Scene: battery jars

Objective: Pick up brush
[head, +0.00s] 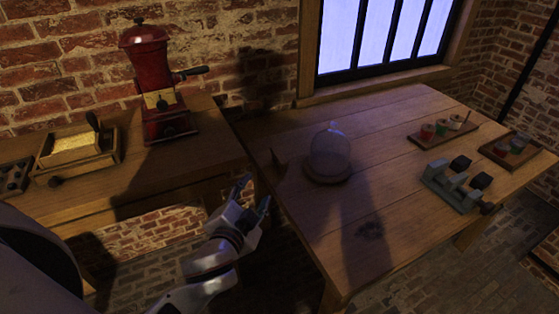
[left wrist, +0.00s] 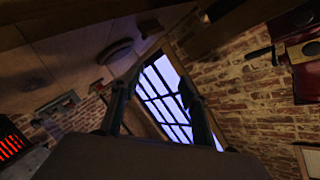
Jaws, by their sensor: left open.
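I cannot make out a brush for certain in either view. Another small dark piece (head: 279,162) is at the left edge of the right table. My left gripper (head: 254,193) is open and empty, in the gap between the two benches. In the left wrist view its two fingers (left wrist: 158,90) are spread apart, with the window behind them. My right gripper is in neither view.
A red grinder (head: 158,85) stands on the left bench (head: 215,150) beside the wooden box (head: 77,165). The right table (head: 400,125) holds a glass dome (head: 330,152), a grey clamp-like device (head: 450,188) and trays of jars (head: 443,130). Its front middle is clear except for a dark stain.

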